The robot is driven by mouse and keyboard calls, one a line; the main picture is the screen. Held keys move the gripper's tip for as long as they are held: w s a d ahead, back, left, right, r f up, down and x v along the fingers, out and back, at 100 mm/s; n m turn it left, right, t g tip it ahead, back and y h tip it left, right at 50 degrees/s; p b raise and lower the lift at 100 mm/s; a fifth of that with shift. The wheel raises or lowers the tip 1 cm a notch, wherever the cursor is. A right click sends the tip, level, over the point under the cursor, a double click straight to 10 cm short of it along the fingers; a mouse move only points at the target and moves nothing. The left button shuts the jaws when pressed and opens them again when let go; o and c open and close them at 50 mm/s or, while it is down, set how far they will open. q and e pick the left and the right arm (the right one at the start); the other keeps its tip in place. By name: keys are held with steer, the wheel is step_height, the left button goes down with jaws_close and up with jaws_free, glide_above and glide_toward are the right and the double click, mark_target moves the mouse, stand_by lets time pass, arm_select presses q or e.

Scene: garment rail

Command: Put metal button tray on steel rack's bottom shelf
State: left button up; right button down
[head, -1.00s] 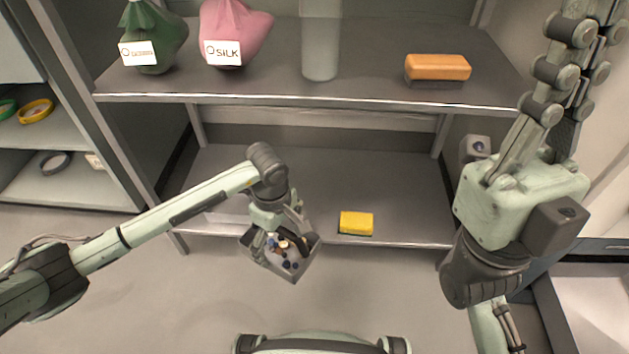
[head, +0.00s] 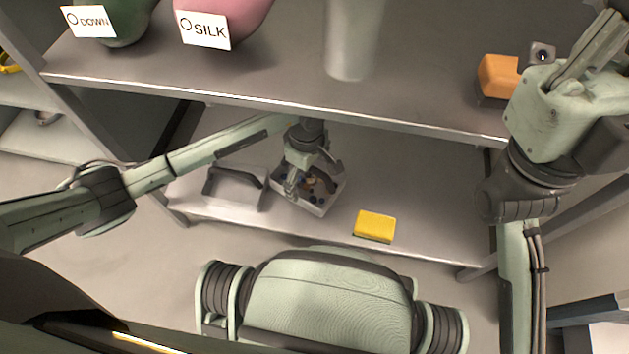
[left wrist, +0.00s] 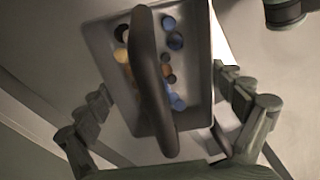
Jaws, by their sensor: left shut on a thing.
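The metal button tray (head: 292,203) is a small grey open box with a dark handle and several blue, dark and tan buttons. My left gripper (head: 300,185) is shut on it and holds it over the bottom shelf (head: 420,215) of the steel rack, left of the yellow sponge. I cannot tell whether its base touches the shelf. In the left wrist view the tray (left wrist: 100,45) fills the middle, its handle crossing between my fingers. My right gripper (head: 605,40) is up at the right, beside the upper shelf; its fingers are partly cut off by the picture edge.
Another grey tray with a dark handle (head: 235,190) stands on the bottom shelf at the left. A yellow sponge (head: 375,226) lies near the front edge. The upper shelf (head: 270,85) overhangs, bearing labelled bags, a clear cylinder and an orange block (head: 498,77).

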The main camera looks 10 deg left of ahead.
mark_target(308, 185)
arm_select(q)
steer(key=shift+w+f+b, duration=0.1)
steer(key=shift+f+b, duration=0.65)
steer(key=shift+f, duration=1.95)
steer(key=shift+f, duration=0.2)
steer(key=o, duration=1)
steer(key=shift+c, duration=0.2)
steer(key=shift+r, duration=0.1)
step_height(308, 185, up, 12)
steer(key=p, duration=0.3)
steer(key=shift+r, duration=0.1)
